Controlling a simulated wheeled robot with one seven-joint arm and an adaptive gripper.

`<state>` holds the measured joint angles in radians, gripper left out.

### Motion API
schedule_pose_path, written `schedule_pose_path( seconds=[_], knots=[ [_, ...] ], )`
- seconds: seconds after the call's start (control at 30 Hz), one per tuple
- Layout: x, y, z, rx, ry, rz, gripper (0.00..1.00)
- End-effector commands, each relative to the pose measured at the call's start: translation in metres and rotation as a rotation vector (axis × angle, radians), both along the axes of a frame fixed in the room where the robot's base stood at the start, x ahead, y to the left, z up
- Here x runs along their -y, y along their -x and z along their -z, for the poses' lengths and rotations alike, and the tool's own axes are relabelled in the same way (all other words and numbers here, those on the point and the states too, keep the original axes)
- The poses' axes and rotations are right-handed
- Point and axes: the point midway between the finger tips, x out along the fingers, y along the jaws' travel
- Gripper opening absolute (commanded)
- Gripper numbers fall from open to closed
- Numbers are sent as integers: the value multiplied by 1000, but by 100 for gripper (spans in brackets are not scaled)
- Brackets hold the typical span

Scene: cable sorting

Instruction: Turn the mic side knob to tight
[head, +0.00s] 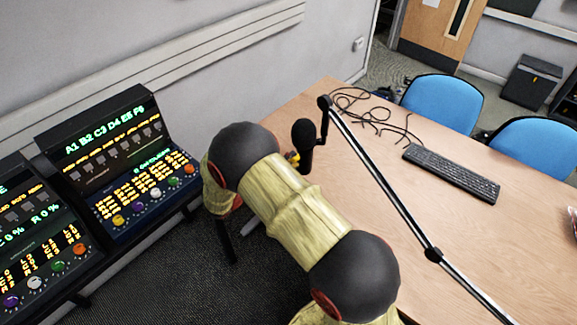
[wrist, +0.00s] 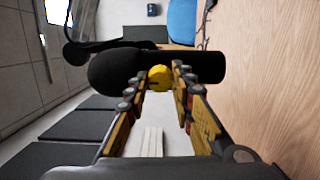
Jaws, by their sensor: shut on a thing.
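The black microphone (head: 304,136) hangs from the end of a boom arm over the desk in the head view. In the wrist view the microphone (wrist: 118,70) lies sideways across the picture, with its rounded head to the left. The round yellow side knob (wrist: 160,74) shows on the microphone body. My gripper (wrist: 158,80) has one finger on each side of the knob and is shut on it. In the head view my arm hides most of the gripper; a small yellow patch beside the microphone is too small to tell apart. I cannot read the knob's setting.
The jointed boom arm (head: 385,185) crosses above the wooden desk (head: 500,235). A keyboard (head: 452,172) and loose black cables (head: 365,105) lie on the desk. Mixer panels (head: 125,165) stand at the left. Blue chairs (head: 443,100) stand behind the desk.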

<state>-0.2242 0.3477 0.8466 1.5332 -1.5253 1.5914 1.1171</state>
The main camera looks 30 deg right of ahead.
Motion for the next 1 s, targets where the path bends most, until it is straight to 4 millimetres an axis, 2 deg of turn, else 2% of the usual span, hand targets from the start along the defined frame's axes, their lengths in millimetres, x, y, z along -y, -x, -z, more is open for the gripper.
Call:
schedule_pose_path(
  seconds=[0.63,0.67,1.0],
  knots=[
    [0,1,1,51,-11,1,0],
    [0,1,1,51,-11,1,24],
    [0,1,1,52,-10,1,43]
  ],
)
